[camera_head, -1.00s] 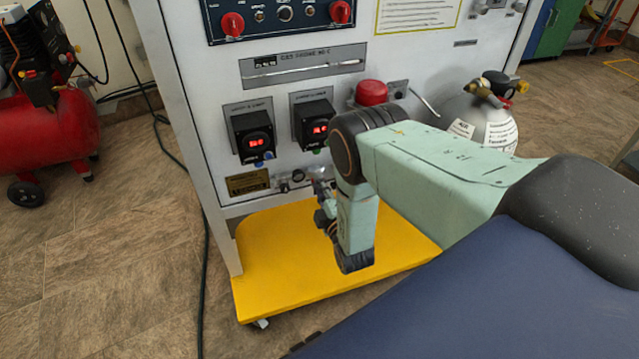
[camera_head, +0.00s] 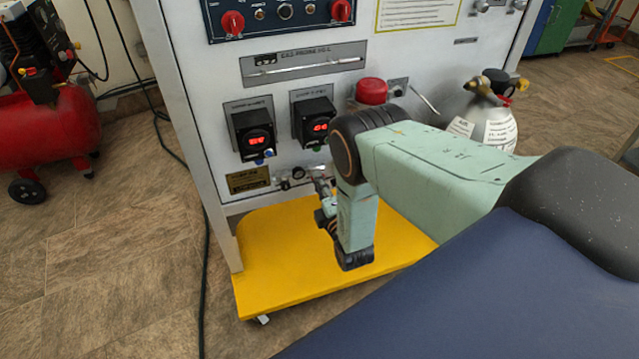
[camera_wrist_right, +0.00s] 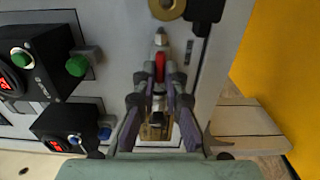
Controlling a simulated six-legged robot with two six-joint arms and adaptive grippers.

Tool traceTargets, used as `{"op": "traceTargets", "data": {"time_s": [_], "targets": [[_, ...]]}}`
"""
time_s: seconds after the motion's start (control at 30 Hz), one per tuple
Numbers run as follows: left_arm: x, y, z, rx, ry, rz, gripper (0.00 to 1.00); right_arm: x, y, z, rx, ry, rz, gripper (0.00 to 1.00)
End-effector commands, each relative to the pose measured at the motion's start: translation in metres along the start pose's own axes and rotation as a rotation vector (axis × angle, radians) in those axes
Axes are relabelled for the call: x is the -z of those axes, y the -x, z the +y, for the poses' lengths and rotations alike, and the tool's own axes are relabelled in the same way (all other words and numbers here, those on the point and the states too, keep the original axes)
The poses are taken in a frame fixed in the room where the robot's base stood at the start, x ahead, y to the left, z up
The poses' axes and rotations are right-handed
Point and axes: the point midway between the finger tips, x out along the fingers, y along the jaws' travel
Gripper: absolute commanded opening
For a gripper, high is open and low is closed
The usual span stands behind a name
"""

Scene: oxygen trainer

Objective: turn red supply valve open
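The red supply valve handle (camera_wrist_right: 160,67) shows in the right wrist view, on a small metal fitting low on the white panel. It stands between the fingertips of my right gripper (camera_wrist_right: 160,82). The two fingers lie on either side of it, with a narrow gap seeming to show; firm contact cannot be made out. In the head view my right gripper (camera_head: 324,190) is at the panel's lower fittings, partly behind my wrist. The red handle cannot be made out there. My left gripper is not in view.
The white panel (camera_head: 222,190) carries two black display boxes (camera_head: 254,133) and a red dome (camera_head: 372,91) above my wrist. A yellow base shelf (camera_head: 270,270) lies below. A grey cylinder (camera_head: 485,122) stands right, a red compressor (camera_head: 45,130) left.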

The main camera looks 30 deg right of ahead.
Motion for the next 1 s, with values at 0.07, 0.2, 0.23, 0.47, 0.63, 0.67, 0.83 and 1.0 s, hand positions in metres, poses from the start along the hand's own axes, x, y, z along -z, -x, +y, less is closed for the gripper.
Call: {"op": "traceTargets", "data": {"time_s": [0.07, 0.2, 0.23, 0.47, 0.63, 0.67, 0.83, 1.0], "targets": [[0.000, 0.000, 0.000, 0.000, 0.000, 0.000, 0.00, -0.002, 0.001, -0.001, 0.002, 0.002, -0.004, 0.16], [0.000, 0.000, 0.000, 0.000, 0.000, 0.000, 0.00, -0.001, 0.001, -0.001, 0.002, 0.001, -0.003, 0.28], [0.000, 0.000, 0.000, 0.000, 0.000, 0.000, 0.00, -0.001, 0.000, -0.001, 0.001, 0.001, -0.002, 0.30], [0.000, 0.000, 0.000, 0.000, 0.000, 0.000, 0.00, -0.001, 0.000, 0.000, 0.000, 0.000, -0.001, 0.33], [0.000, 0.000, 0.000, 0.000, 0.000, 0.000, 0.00, 0.000, 0.005, -0.001, 0.002, 0.000, -0.001, 0.33], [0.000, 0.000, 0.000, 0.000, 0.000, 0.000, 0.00, 0.000, 0.008, -0.001, 0.003, 0.000, -0.001, 0.33], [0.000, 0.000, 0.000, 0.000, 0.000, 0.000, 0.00, 0.000, 0.037, -0.001, 0.006, 0.000, 0.000, 0.33], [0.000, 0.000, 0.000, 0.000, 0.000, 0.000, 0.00, 0.000, 0.073, -0.001, 0.006, 0.001, -0.001, 0.33]]}}
